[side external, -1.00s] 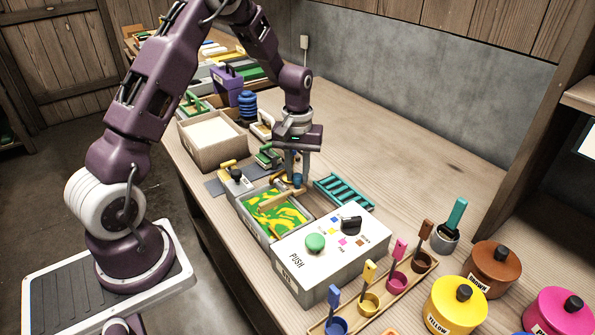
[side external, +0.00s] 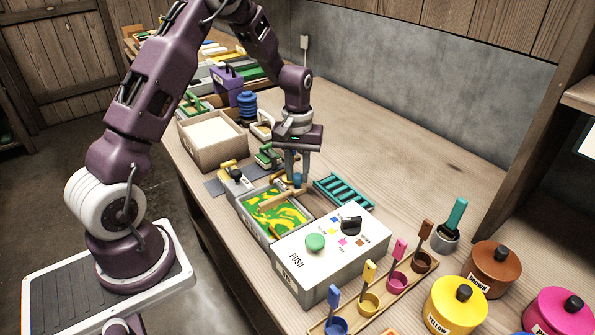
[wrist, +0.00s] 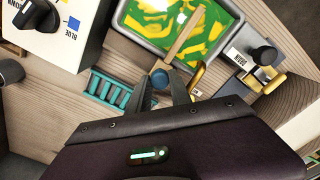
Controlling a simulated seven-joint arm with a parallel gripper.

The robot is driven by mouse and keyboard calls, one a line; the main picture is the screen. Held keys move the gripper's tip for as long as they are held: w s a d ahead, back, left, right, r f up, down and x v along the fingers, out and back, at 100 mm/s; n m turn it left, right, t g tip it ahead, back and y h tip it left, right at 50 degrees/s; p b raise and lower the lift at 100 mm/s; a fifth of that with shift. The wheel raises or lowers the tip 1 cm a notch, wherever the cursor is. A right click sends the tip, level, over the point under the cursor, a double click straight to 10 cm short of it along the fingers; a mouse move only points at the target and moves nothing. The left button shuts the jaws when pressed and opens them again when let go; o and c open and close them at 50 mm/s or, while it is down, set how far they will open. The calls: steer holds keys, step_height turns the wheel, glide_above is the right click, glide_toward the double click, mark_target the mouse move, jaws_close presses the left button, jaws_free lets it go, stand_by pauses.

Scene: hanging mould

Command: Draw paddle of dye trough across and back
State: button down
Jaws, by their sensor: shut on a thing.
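The dye trough (side external: 244,211) is a grey tray of green dye with yellow swirls; its rim (wrist: 150,44) shows in the wrist view. The paddle (side external: 278,199) is a wooden bar lying across the dye. In the wrist view the paddle (wrist: 186,35) runs from the trough's far part over its near rim to a round blue knob (wrist: 160,78). My gripper (wrist: 162,88) is shut on this knob, with a finger on each side. In the side view my gripper (side external: 298,180) is at the trough's wall-side edge, and its fingers partly hide the knob.
A white box (side external: 330,250) with a green push button and black dial stands close to the trough. A teal rack (side external: 343,190) lies beside my gripper. A drain block (wrist: 245,55) with a black knob adjoins the trough. Dye cups (side external: 370,302) and lidded pots (side external: 455,305) stand nearer the camera.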

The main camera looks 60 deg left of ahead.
steer(key=d, duration=0.9)
steer(key=shift+d, duration=0.35)
steer(key=c, duration=1.3)
jaws_free()
steer(key=shift+o, duration=0.7)
steer(key=shift+r, duration=0.1)
